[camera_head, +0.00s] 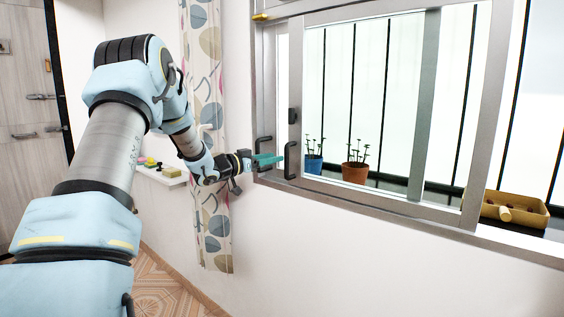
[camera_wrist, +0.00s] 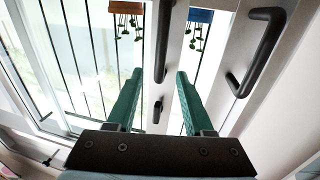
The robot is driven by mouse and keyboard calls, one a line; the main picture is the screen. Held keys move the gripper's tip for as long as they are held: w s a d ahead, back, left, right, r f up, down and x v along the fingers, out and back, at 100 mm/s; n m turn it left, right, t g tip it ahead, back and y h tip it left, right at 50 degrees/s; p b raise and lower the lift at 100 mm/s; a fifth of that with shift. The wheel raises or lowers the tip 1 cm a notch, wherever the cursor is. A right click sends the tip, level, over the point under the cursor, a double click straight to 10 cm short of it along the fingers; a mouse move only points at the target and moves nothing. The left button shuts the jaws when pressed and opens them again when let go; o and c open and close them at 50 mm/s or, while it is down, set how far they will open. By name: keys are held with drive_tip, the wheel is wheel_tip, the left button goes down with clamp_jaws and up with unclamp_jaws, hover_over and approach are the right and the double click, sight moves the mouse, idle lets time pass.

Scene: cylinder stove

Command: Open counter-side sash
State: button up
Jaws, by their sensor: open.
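The window has grey-framed sliding sashes (camera_head: 430,110); which one is the counter-side sash I cannot tell for certain. A black bar handle (camera_head: 291,160) is on one sash stile, and a second black handle (camera_head: 264,143) is on the stile left of it. My gripper (camera_head: 270,160), with teal fingers, is open and empty beside these handles. In the wrist view, my gripper (camera_wrist: 160,74) has its fingers apart, with one black handle (camera_wrist: 163,40) appearing between the tips. The other handle (camera_wrist: 258,50) lies to the right. Contact cannot be told.
A small black latch (camera_head: 293,115) sits above the handle. Potted plants in blue (camera_head: 314,165) and terracotta (camera_head: 355,173) pots stand behind the glass. A yellow tray (camera_head: 515,210) is at the right. A patterned curtain (camera_head: 215,235) and small shelf (camera_head: 160,174) are left.

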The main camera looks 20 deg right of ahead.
drive_tip(key=v, duration=0.4)
drive_tip(key=shift+b, duration=0.4)
drive_tip(key=s+a+f+n+t+y, duration=0.1)
drive_tip(key=s+a+f+n+y, duration=0.25)
drive_tip(key=a+y, duration=0.4)
drive_tip(key=s+a+f+n+t+y, duration=0.2)
drive_tip(key=a+f+n+y, duration=0.25)
drive_tip(key=a, duration=0.55)
drive_tip(key=s+a+f+n+g+y, duration=0.1)
drive_tip(key=s+a+f+g, duration=0.1)
drive_tip(key=s, duration=0.6)
drive_tip(key=s+a+f+n+g+y, duration=0.2)
drive_tip(key=s+a+g, duration=0.1)
drive_tip(key=s, duration=0.6)
drive_tip(key=s+a+f+n+g+y, duration=0.1)
drive_tip(key=s+a+f+g, duration=0.1)
drive_tip(key=s, duration=0.7)
drive_tip(key=a+g, duration=0.1)
drive_tip(key=a, duration=0.1)
drive_tip(key=shift+s+a+f, duration=0.25)
drive_tip(key=shift+a+f, duration=0.1)
drive_tip(key=shift+a, duration=0.05)
